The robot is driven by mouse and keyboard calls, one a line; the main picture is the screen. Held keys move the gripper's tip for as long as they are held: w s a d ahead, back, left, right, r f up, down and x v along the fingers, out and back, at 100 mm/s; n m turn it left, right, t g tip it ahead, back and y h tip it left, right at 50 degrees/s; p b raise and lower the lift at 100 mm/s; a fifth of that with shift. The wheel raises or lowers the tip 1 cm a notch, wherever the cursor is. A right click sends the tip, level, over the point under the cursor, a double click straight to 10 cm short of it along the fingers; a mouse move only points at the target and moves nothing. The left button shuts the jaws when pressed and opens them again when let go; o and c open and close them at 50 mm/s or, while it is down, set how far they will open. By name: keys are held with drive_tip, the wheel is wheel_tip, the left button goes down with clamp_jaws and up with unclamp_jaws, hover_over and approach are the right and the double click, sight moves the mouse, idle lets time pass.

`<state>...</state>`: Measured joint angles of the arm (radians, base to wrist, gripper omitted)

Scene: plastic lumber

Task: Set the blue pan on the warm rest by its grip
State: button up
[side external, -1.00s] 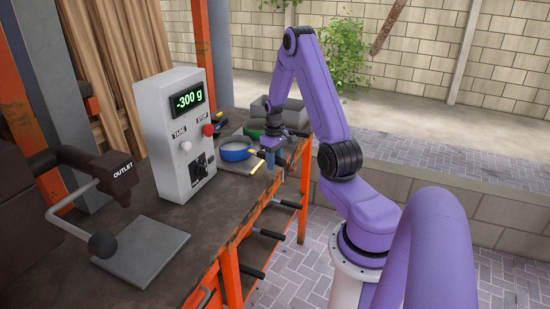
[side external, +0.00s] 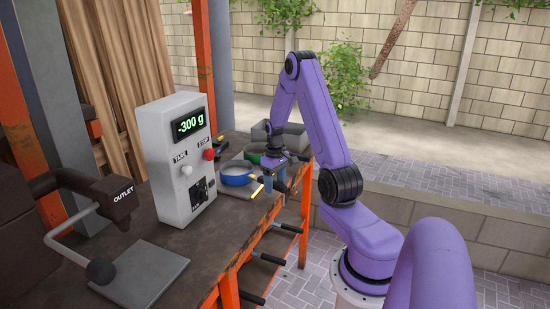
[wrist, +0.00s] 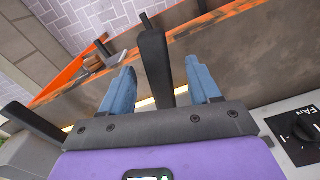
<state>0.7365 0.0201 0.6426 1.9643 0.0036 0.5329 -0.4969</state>
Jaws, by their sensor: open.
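I cannot pick out the warm rest for certain.
A green pan (side external: 254,157) and a grey bin (side external: 288,136) stand behind my gripper. The white control box (side external: 174,160) reads -300 g. A grey plate (side external: 145,275) lies at the near left. Several black handles stick out from the orange bench frame (side external: 230,288).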

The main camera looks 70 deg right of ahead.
wheel_tip(320, 180, up, 16)
drive_tip(key=w+a+n, duration=0.3)
drive_tip(key=w+a, duration=0.1)
drive_tip(key=a, duration=0.9)
drive_tip(key=s+a+n, duration=0.4)
drive_tip(key=s+a, duration=0.2)
drive_tip(key=a, duration=0.5)
drive_tip(key=s+a+n, duration=0.4)
drive_tip(key=s+a, duration=0.1)
drive_tip(key=a, duration=0.7)
drive_tip(key=s+a+n, duration=0.2)
drive_tip(key=s+n, duration=0.2)
drive_tip(key=s, duration=0.8)
drive_tip(key=shift+s+a+f+n, duration=0.2)
drive_tip(key=shift+a+f+n, duration=0.15)
drive_tip(key=shift+f, duration=0.1)
